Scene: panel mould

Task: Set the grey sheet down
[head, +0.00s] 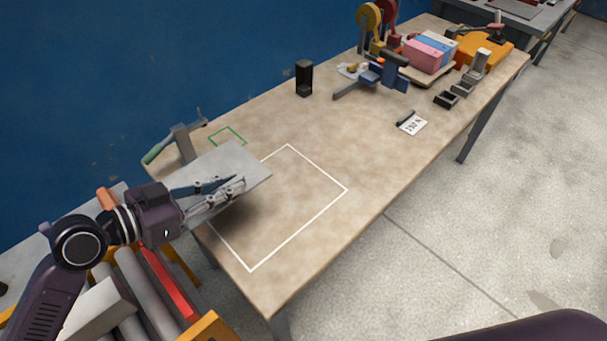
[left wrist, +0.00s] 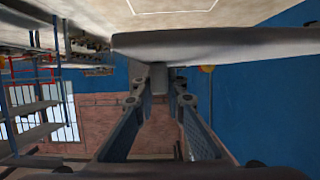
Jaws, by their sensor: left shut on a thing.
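The grey sheet (head: 235,160) is a flat, thin plate held above the near-left end of the wooden table, with a dark shadow beneath it. It covers part of a white outlined rectangle (head: 318,212) on the tabletop. My left gripper (head: 240,184) comes in from the left and is shut on the sheet. In the left wrist view the sheet (left wrist: 225,45) shows nearly edge-on, across the fingertips (left wrist: 160,80), and part of the white outline shows above it. My right gripper is not in view.
The table (head: 270,130) is bare around the outline. A clamp-like tool (head: 182,140) and a green outline (head: 228,133) lie behind the sheet. A black block (head: 304,78) stands at the back edge. Pink and blue boxes (head: 424,56) and tools fill the far end.

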